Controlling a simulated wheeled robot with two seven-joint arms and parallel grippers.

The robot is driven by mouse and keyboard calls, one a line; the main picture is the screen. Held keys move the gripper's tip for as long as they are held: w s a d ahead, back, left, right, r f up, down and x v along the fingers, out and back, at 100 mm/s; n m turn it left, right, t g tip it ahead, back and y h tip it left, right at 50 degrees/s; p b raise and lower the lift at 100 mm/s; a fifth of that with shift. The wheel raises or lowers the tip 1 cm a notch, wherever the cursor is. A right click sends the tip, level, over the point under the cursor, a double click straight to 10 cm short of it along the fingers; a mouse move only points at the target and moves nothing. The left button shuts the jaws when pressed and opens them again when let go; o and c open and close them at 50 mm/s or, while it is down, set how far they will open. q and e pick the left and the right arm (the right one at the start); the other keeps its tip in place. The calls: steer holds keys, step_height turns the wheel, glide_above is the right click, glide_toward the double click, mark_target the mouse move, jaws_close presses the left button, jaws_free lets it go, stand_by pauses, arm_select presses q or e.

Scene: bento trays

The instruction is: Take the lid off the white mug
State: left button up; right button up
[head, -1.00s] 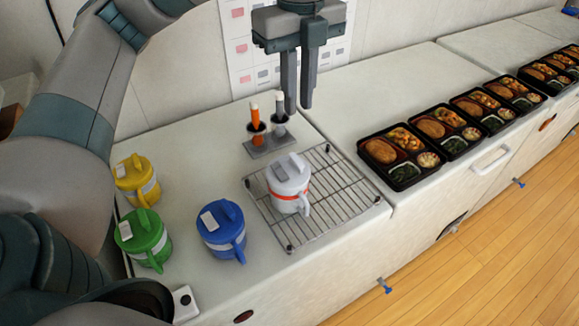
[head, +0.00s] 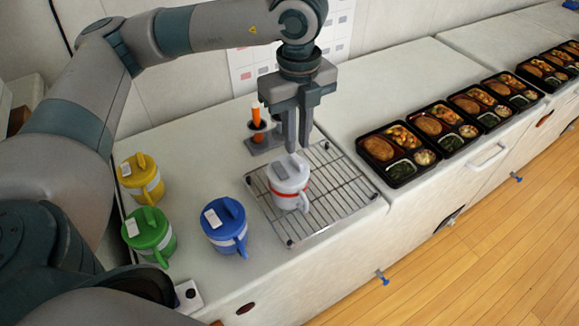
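The white mug (head: 288,198) with a red band stands upright on a wire rack. Its pale lid (head: 288,172) is on it, with a raised grip on top and the mug's handle at the right. My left gripper (head: 297,150) points straight down, its fingertips right at the top of the lid's grip in the picture. Its two fingers are apart, with a narrow gap between them. I cannot tell whether they touch the lid. My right gripper is not in view.
The wire rack (head: 330,207) lies near the counter's front edge. Behind it is a holder (head: 262,143) with an orange marker. Yellow (head: 140,180), green (head: 149,236) and blue (head: 225,226) lidded mugs stand left. Several bento trays (head: 399,154) line the counter at right.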

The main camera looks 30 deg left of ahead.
mark_target(296, 157)
arm_select(q)
steer(key=shift+f+p, duration=0.9)
step_height(296, 157, down, 2)
steer(key=shift+f+p, duration=0.1)
steer(key=shift+p, duration=0.35)
steer(key=shift+f, duration=0.6)
jaws_close()
